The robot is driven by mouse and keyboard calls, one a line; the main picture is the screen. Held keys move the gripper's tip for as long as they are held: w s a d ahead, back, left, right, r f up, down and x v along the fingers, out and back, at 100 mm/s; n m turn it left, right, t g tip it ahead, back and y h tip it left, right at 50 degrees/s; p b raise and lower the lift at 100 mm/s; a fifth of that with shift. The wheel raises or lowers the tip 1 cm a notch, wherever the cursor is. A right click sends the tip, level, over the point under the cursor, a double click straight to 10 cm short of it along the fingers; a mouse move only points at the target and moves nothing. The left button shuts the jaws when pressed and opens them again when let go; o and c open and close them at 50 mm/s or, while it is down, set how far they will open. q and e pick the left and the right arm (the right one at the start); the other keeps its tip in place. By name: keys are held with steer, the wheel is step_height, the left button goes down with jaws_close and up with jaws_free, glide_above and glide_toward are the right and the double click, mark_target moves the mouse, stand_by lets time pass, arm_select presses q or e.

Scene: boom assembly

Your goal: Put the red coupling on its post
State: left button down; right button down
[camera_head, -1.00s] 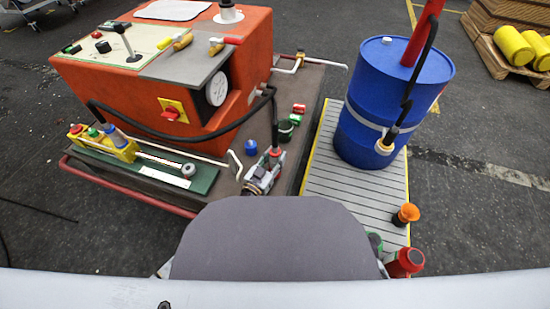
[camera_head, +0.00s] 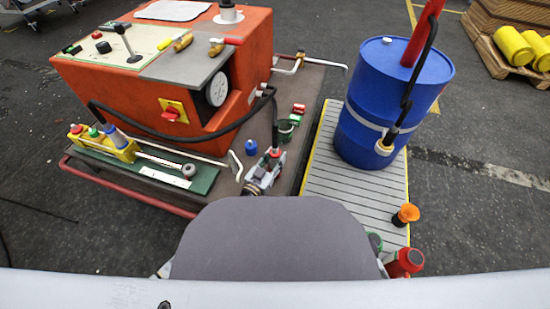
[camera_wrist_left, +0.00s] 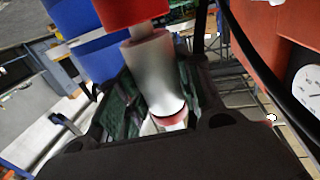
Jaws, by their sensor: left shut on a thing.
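My left gripper (camera_head: 268,171) is above the cart deck in front of the orange machine, at the lower middle of the head view. It is shut on the red coupling (camera_head: 275,152), a silver tube with a red sleeve on its end. In the left wrist view the silver body of the coupling (camera_wrist_left: 152,70) stands between my fingers. Its red sleeve is at the top edge and a red ring is at its lower end. I cannot tell which post is the red one.
The orange machine (camera_head: 245,75) stands behind, with a black hose (camera_head: 190,138) looping across its front. A blue drum (camera_head: 395,100) stands on a slatted platform (camera_head: 325,170) to the right. A green tray (camera_head: 205,180) with a yellow block (camera_head: 118,150) lies left.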

stand_by(0.8)
arm_select(q)
steer(key=shift+r, duration=0.1)
stand_by(0.6)
steer(key=shift+f, duration=0.45)
steer(key=shift+f, duration=0.25)
stand_by(0.4)
steer(key=c, duration=1.3)
jaws_free()
steer(key=shift+o, duration=0.2)
